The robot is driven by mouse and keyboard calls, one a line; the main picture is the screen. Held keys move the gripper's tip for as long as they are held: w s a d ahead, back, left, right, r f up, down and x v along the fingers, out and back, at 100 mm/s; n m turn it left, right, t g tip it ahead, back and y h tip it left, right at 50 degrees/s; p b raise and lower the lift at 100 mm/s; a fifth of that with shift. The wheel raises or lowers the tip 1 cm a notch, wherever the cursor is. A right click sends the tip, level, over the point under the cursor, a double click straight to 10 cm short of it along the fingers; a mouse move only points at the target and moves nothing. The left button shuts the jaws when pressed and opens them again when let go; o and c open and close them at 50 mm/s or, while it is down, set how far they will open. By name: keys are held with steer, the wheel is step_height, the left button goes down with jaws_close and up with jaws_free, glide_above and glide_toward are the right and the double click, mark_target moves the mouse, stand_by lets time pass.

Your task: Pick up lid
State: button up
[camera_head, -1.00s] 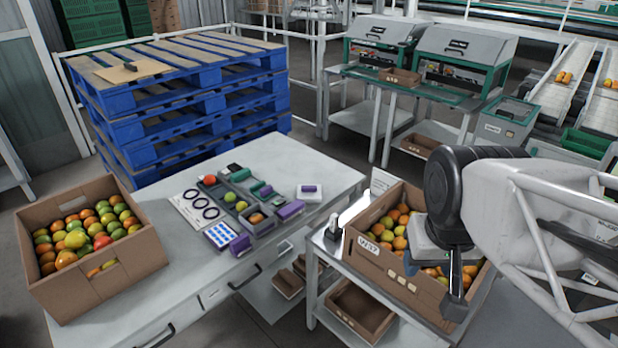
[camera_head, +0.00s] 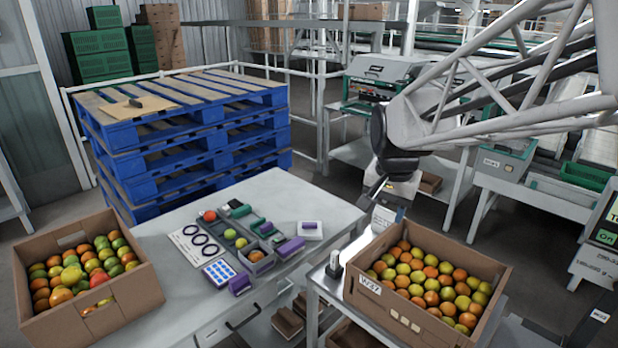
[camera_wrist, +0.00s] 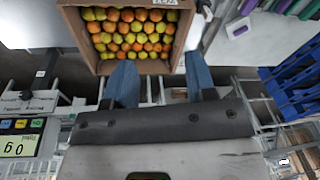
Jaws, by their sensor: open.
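A flat white piece with a purple bar handle, which looks like the lid (camera_head: 310,236), lies on the right part of the grey worktable (camera_head: 330,202). It also shows at the upper right of the wrist view (camera_wrist: 230,38). Beside it is a grey compartment tray (camera_head: 262,236) holding tomatoes and purple-handled and green parts. My gripper (camera_wrist: 160,62) is open and empty, its two blue fingers spread apart. In the head view my gripper (camera_head: 378,190) hangs right of the worktable, above and apart from the lid; its fingertips are hard to make out there.
A cardboard box of tomatoes (camera_head: 372,292) stands on the side cart at right, below my arm. Another box (camera_head: 150,290) stands on the table's left end. A white card with black rings (camera_head: 188,247) lies by the tray. Blue pallets (camera_head: 150,160) are stacked behind the table.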

steer(key=w+a+f+m, duration=0.1)
steer(key=w+f+m, duration=0.1)
steer(key=w, duration=0.5)
steer(key=w+a+f+m, duration=0.1)
steer(key=w+a, duration=0.1)
steer(key=w, duration=0.4)
steer(key=m+g, duration=0.2)
steer(key=m, duration=0.7)
glide_above(310, 223)
steer(key=f, duration=2.5)
steer(key=shift+s+d+f, duration=0.15)
steer(key=shift+s+f, duration=0.15)
steer(key=shift+w+a+f, duration=0.2)
steer(key=shift+w+f, duration=0.15)
steer(key=shift+f, duration=0.15)
steer(key=shift+f, duration=0.1)
steer(key=shift+f, duration=1.15)
